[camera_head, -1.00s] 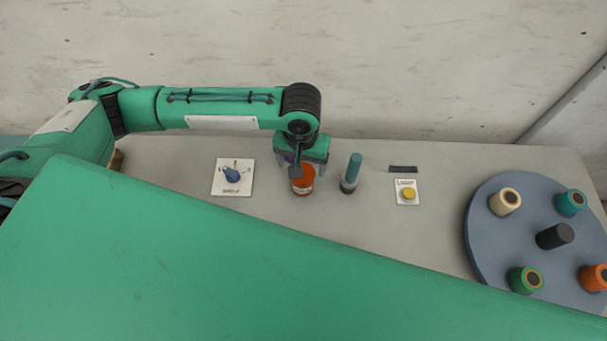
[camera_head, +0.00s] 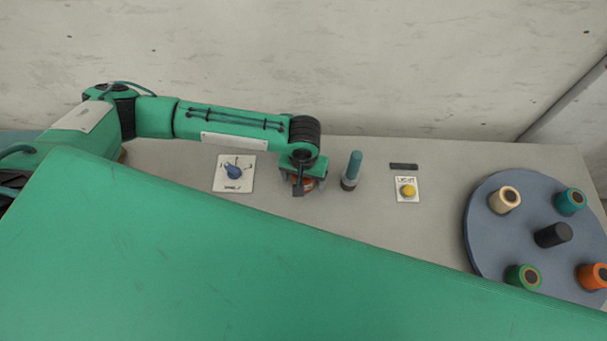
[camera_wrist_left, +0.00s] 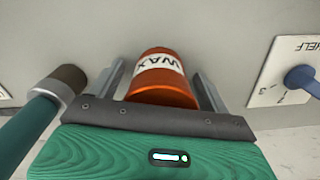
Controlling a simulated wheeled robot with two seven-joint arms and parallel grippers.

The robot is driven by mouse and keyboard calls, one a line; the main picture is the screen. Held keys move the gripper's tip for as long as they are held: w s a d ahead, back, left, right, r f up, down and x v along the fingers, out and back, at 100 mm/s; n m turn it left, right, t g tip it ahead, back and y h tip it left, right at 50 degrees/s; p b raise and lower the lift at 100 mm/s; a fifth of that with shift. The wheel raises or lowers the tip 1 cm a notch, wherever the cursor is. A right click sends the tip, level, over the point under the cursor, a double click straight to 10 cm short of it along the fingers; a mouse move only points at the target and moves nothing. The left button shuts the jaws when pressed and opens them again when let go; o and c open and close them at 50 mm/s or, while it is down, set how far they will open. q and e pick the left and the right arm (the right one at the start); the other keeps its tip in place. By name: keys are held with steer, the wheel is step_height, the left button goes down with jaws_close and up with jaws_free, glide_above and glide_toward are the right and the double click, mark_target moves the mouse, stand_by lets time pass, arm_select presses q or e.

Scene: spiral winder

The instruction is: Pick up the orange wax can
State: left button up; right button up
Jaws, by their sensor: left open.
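The orange wax can (camera_wrist_left: 165,90) stands between the two fingers of my left gripper (camera_wrist_left: 162,85) in the left wrist view, its white band reading WAX. The fingers are open, one on each side of the can, with a small gap visible at the right finger. In the head view my left gripper (camera_head: 301,183) is over the can (camera_head: 308,184) and hides most of it. My right gripper is not in view.
A teal-handled tool (camera_head: 352,170) stands just right of the can. A blue knob on a white plate (camera_head: 233,172) lies to the left. A yellow button plate (camera_head: 407,189) and a blue turntable (camera_head: 485,235) with several spools are further right.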

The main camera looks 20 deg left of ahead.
arm_select(q)
steer(key=c, duration=1.1)
steer(key=shift+c, duration=0.3)
steer(key=shift+r, duration=0.15)
